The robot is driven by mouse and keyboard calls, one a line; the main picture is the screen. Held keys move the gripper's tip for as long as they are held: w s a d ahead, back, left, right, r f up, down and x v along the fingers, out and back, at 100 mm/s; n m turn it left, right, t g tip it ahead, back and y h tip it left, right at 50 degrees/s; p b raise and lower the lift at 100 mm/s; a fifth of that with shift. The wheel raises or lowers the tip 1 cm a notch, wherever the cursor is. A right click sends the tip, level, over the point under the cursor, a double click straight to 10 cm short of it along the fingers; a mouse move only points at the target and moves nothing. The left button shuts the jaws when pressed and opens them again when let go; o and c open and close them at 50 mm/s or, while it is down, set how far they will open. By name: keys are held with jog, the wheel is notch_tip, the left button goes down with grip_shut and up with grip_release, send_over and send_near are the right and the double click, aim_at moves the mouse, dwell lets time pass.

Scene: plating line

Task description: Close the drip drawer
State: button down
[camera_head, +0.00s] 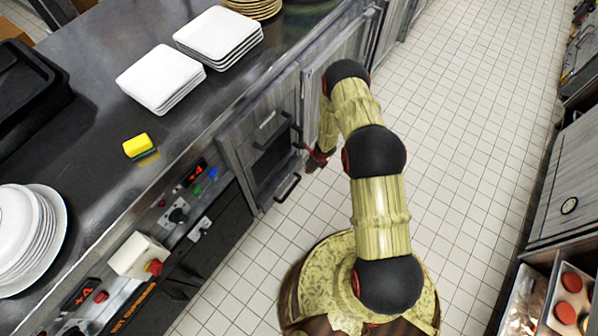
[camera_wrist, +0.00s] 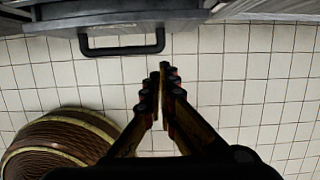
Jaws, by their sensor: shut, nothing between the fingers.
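A grey cabinet front (camera_head: 240,140) below the counter has a dark recessed area (camera_head: 272,158) and black bar handles. The low drawer handle (camera_head: 288,187) sticks out toward the tiled floor. I take it to be on the drip drawer; how far the drawer stands out is hard to tell. A black handle (camera_wrist: 122,50) on a grey front shows at the top left of the wrist view. My gripper (camera_head: 314,162) is beside the front, to the right of the low handle. In the wrist view my gripper (camera_wrist: 164,72) is shut and empty, apart from the handle, pointing toward the front.
The dark counter (camera_head: 90,150) holds stacked white plates (camera_head: 160,78), a yellow sponge (camera_head: 138,146) and round plates (camera_head: 30,235). A control panel (camera_head: 180,210) with knobs is left of the drawer. Tiled floor (camera_head: 470,110) is clear to the right; another cabinet (camera_head: 570,200) stands at far right.

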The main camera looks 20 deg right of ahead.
aim_at(294, 169)
jog(key=shift+w+a+f+b, duration=0.6)
jog(key=shift+w+f, duration=0.15)
jog(key=shift+f, duration=0.35)
jog(key=shift+w+a+f+b, duration=0.55)
jog(key=shift+w+f, duration=0.2)
jog(key=shift+f, duration=0.3)
jog(key=shift+w+a+f+b, duration=0.55)
jog(key=shift+w+f, duration=0.2)
jog(key=shift+f, duration=0.35)
jog(key=shift+w, duration=0.1)
jog(key=shift+w+a, duration=0.7)
jog(key=shift+w, duration=0.3)
